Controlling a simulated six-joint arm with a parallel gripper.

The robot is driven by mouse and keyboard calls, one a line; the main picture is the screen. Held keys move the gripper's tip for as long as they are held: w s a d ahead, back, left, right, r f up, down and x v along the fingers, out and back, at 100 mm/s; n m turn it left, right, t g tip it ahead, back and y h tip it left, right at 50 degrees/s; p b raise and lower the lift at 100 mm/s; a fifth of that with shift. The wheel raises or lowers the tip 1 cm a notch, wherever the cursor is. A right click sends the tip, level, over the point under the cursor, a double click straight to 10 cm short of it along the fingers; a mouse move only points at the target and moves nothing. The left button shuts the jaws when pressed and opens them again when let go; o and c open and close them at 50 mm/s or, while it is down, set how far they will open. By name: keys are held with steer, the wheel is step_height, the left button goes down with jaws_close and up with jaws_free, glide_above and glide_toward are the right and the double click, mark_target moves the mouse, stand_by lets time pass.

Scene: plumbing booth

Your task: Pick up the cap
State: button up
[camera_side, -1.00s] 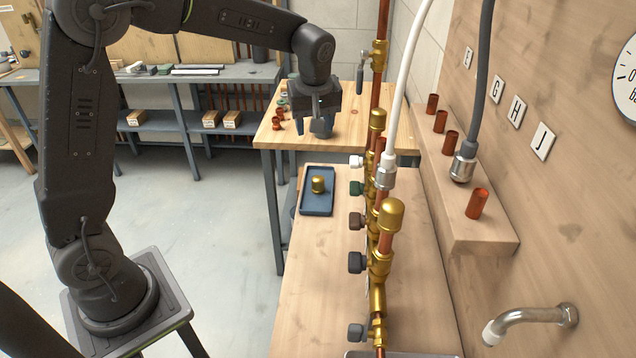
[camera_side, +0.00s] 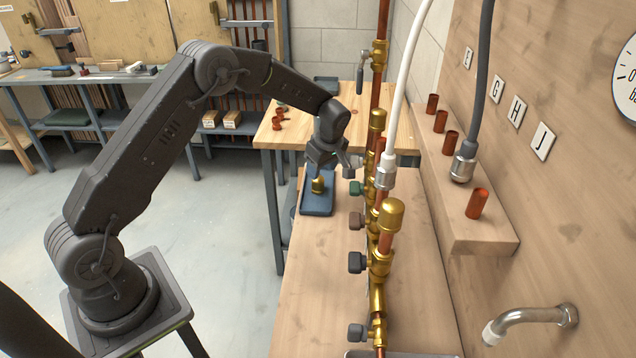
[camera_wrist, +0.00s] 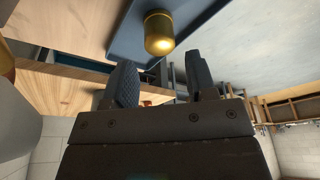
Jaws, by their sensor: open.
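The brass cap (camera_side: 318,185) stands in the small blue tray (camera_side: 317,208) on the wooden bench. In the wrist view the cap (camera_wrist: 159,33) shows at the top centre, with the tray (camera_wrist: 122,50) around it. My gripper (camera_side: 316,172) is over the far part of the tray, close to the cap. In the wrist view the two fingers (camera_wrist: 160,76) are apart, with nothing between them, and the cap lies just beyond their tips. From the side, the gripper hides part of the tray's far end.
A row of brass fittings and valves on a copper pipe (camera_side: 377,300) stands just right of the tray. A white hose (camera_side: 401,90) and a grey hose (camera_side: 482,70) hang there. Copper pieces (camera_side: 478,203) stand on the wall ledge. The near bench (camera_side: 315,290) is clear.

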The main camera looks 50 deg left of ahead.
mark_target(318, 181)
steer(key=shift+x, duration=3)
steer(key=shift+c, duration=0.5)
steer(key=shift+d, duration=0.1)
steer(key=c, duration=0.6)
steer(key=shift+r, duration=0.1)
